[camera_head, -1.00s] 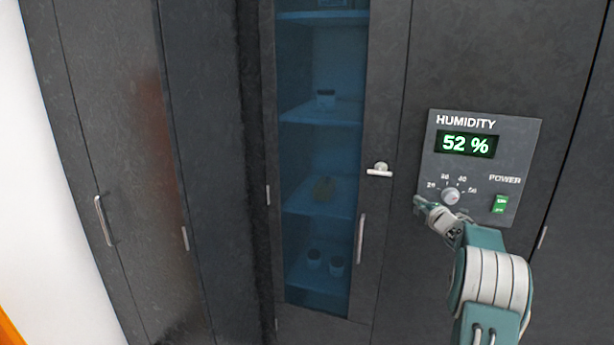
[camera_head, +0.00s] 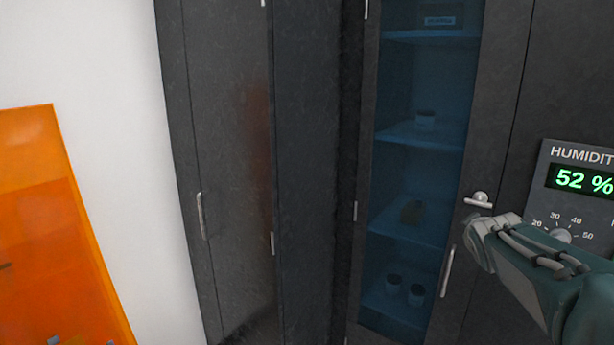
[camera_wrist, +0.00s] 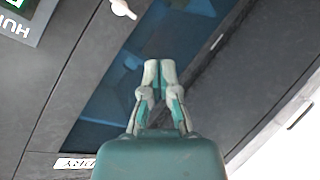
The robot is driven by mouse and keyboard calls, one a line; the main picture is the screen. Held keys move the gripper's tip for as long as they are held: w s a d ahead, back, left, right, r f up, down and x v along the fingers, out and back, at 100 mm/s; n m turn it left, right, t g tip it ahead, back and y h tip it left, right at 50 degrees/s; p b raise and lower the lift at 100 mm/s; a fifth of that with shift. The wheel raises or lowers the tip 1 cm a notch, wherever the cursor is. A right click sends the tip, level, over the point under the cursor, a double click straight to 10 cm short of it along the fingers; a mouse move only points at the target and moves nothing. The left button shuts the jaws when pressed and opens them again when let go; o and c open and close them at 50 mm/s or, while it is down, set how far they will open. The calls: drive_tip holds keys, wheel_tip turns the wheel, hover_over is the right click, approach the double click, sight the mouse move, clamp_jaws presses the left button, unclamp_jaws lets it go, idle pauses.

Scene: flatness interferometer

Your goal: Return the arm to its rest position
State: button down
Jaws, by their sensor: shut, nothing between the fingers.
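My gripper shows in the wrist view (camera_wrist: 160,68) with its two grey fingers together and nothing between them. It points toward the blue-glazed cabinet door (camera_wrist: 108,98), with clear space between. In the head view my teal arm reaches in from the lower right, and its grey end (camera_head: 482,238) appears in front of the frame of the glass cabinet door (camera_head: 425,165). The fingertips are hard to make out there. The arm's end stands left of the humidity panel's dial (camera_head: 562,236) and overlaps the panel's lower part in the picture.
The humidity panel (camera_head: 580,153) reads 52 %, partly cut off at right. A door latch (camera_head: 479,200) and a handle (camera_head: 447,271) lie close to the arm in the picture. Dark cabinets (camera_head: 232,130) fill the middle. An orange translucent panel (camera_head: 55,220) stands at left.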

drive_tip(key=s+a+f+m+g+y, duration=0.1)
drive_tip(key=s+a+f+g, duration=0.1)
drive_tip(key=s+a, duration=0.4)
drive_tip(key=s+a+f+m+g+y, duration=0.2)
drive_tip(key=s+a+f, duration=0.3)
drive_tip(key=s, duration=0.7)
drive_tip(key=s+a+f+m+g+y, duration=0.1)
drive_tip(key=s+a+f+g, duration=0.1)
drive_tip(key=s+a+f, duration=0.2)
drive_tip(key=s+a, duration=0.3)
drive_tip(key=s, duration=0.3)
drive_tip(key=shift+m+y, duration=0.3)
drive_tip(key=shift+y, duration=0.1)
drive_tip(key=shift+w, duration=0.1)
